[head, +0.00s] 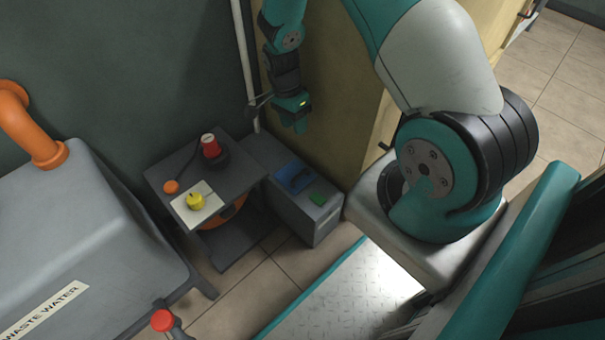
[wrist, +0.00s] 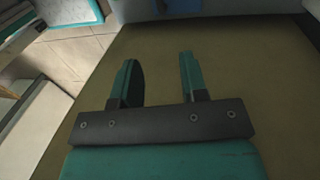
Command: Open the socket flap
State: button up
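A blue flap-like cover (head: 295,177) lies on top of a low grey box (head: 322,219), beside a small green square (head: 318,199). I take the blue cover to be the socket flap; it looks closed, lying about flat. My gripper (head: 298,124) hangs above and behind the box, close to the tan cabinet side, and is apart from the cover. In the wrist view my gripper (wrist: 158,78) has its two fingers spread with nothing between them. A grey edge with a bluish patch shows at the top of the wrist view, cut off by the frame.
A tan cabinet (head: 335,85) stands right behind the box. A white pipe (head: 243,60) runs down the wall. A grey waste water tank (head: 80,235) fills the left.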

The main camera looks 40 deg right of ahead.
aim_at(303, 171)
jog(key=s+f+b, duration=0.1)
jog(key=f+b, duration=0.1)
jog(key=f, duration=0.3)
jog(key=s+f+b, duration=0.1)
jog(key=f+b, duration=0.1)
jog(key=f, duration=0.3)
jog(key=s+f+b, duration=0.1)
jog(key=f+b, duration=0.1)
jog(key=f, duration=0.4)
jog(key=shift+s+f, duration=0.1)
jog(key=shift+s, duration=0.05)
grip_shut()
